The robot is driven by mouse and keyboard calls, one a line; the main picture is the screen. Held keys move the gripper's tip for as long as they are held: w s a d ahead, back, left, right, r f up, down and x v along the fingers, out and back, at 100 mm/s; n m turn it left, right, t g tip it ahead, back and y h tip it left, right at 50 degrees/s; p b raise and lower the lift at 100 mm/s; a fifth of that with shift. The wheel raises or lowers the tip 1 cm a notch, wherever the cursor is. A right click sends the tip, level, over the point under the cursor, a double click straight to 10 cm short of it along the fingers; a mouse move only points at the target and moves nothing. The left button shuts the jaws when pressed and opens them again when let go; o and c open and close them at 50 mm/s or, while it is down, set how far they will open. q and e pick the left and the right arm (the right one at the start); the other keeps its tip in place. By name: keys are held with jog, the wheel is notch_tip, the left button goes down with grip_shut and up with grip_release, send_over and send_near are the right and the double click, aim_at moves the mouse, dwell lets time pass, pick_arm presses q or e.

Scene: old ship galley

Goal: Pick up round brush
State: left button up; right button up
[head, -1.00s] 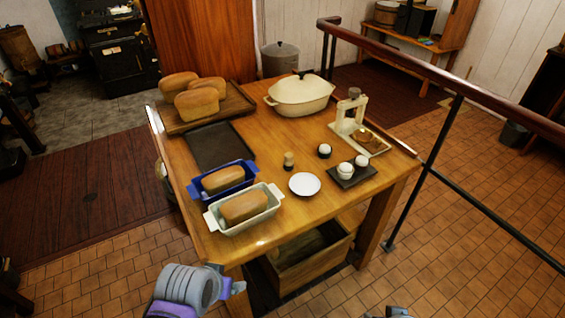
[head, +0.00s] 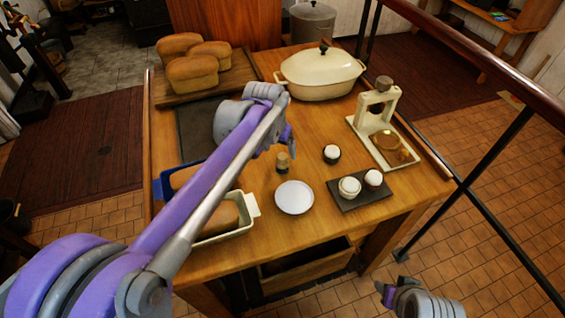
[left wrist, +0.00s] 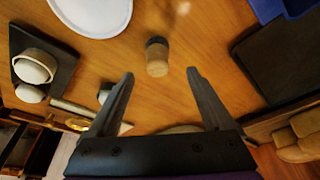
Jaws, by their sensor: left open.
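The round brush, a small upright piece with a light wooden body and a dark band (head: 283,163), stands on the wooden table (head: 262,210) behind the white plate. In the left wrist view the brush (left wrist: 157,58) shows just beyond and between the fingertips, apart from both. My left gripper (head: 286,141) is over the table, just above and behind the brush in the picture. It also shows in the left wrist view (left wrist: 160,73), open and empty. My right gripper (head: 392,290) is low at the front, off the table; its jaws are unclear.
Near the brush are a white plate (head: 294,198), a small dark-and-white pot (head: 331,154) and a dark tray (head: 345,204) with two pots. A cream press (head: 376,125), a lidded casserole (head: 320,75), loaves (head: 192,74) and loaf pans (head: 224,234) stand around. A railing (head: 455,50) runs at right.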

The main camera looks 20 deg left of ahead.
aim_at(282, 157)
pick_arm(q)
jog(key=x, duration=0.6)
jog(key=shift+s+d+f, duration=0.1)
jog(key=shift+s+d, duration=0.05)
grip_shut()
